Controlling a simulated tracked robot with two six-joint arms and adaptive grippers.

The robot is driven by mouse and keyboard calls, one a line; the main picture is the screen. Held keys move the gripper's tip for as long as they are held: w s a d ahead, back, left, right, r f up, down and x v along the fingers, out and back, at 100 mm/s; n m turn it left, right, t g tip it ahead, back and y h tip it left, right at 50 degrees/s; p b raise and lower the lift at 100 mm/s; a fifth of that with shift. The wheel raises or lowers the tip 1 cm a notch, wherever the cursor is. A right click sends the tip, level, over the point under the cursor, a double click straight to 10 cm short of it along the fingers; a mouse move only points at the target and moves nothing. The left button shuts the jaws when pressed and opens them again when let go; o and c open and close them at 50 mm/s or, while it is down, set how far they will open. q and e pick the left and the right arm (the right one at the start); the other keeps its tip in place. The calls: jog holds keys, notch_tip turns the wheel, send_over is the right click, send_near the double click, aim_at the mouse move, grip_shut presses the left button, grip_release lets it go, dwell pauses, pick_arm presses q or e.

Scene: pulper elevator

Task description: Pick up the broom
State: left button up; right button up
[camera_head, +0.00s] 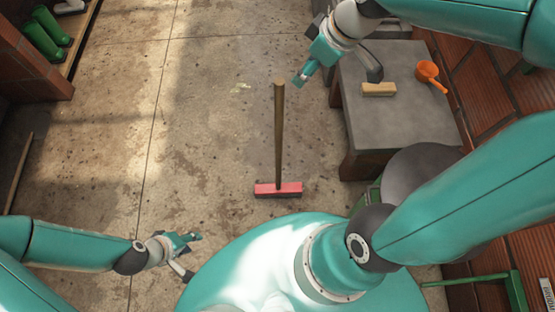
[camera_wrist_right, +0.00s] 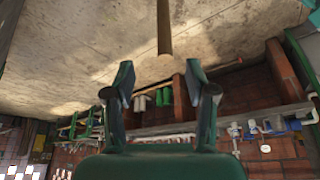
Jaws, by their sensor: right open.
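The broom has a red head (camera_head: 278,189) on the floor in front of my base. Its brown wooden handle (camera_head: 279,130) rises from the head and looks upright. In the right wrist view, the handle (camera_wrist_right: 164,25) comes in from the top edge, with its end beyond the fingertips and between them in the picture; no contact shows. My right gripper (camera_head: 338,79) is open and empty, to the right of the handle's top end in the head view. It also shows open in the right wrist view (camera_wrist_right: 159,78). My left gripper (camera_head: 192,257) is open and empty, low and left of the broom head.
A grey-topped table (camera_head: 400,125) stands on the right, holding a tan brush (camera_head: 379,89) and an orange scoop (camera_head: 428,72). A brick wall runs along the right. Green boots (camera_head: 45,40) stand at the upper left.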

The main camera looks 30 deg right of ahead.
aim_at(281, 98)
jog(key=shift+a+x, duration=0.15)
jog(key=shift+x, duration=3.65)
jog(key=shift+a+x, duration=0.2)
jog(key=shift+x, duration=3.65)
jog(key=shift+s+r, duration=0.1)
jog(key=shift+s, duration=0.05)
grip_shut()
